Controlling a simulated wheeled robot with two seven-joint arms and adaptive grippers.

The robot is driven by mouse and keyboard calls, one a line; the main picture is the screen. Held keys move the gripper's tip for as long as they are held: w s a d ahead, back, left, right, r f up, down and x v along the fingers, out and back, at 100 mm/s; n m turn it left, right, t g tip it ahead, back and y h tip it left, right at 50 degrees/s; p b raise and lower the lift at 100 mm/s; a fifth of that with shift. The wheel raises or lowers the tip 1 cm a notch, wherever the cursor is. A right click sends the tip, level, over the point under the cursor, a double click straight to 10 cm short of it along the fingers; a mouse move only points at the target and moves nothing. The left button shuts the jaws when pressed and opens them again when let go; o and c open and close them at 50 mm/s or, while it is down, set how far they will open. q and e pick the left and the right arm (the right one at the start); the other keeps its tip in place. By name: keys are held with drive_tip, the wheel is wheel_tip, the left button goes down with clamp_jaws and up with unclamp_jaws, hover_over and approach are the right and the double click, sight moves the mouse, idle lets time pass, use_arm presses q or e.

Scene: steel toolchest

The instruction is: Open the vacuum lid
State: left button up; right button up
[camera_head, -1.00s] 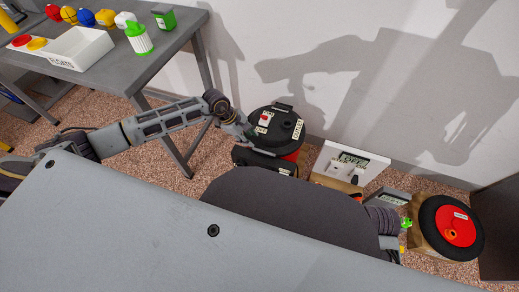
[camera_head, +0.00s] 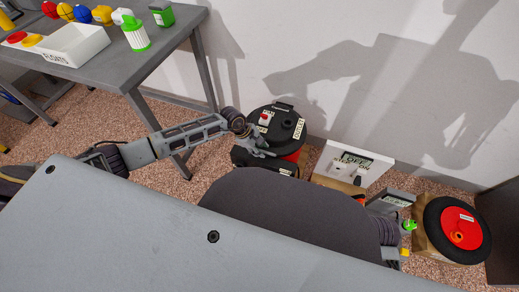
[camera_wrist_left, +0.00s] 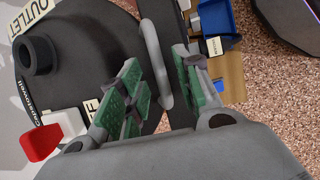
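The vacuum (camera_head: 283,157) stands on the floor by the wall, with a red body and a round black lid (camera_head: 285,122). The lid carries a red switch, labels and a dark round outlet port (camera_wrist_left: 38,54). My left gripper (camera_head: 262,152) is at the lid's near edge. In the left wrist view, its green-padded fingers (camera_wrist_left: 165,88) are apart, on either side of a grey bar-like handle (camera_wrist_left: 153,50) at the lid's rim. Contact with the bar is not clear.
A grey table (camera_head: 170,50) with a white tray (camera_head: 68,58) stands at left. A white switch box (camera_head: 350,165), a grey box and a red-and-black reel (camera_head: 458,230) stand right of the vacuum. The wall is close behind.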

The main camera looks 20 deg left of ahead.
use_arm(q)
clamp_jaws()
idle(0.3)
drive_tip(key=shift+w+r, duration=0.1)
drive_tip(key=shift+r, duration=0.05)
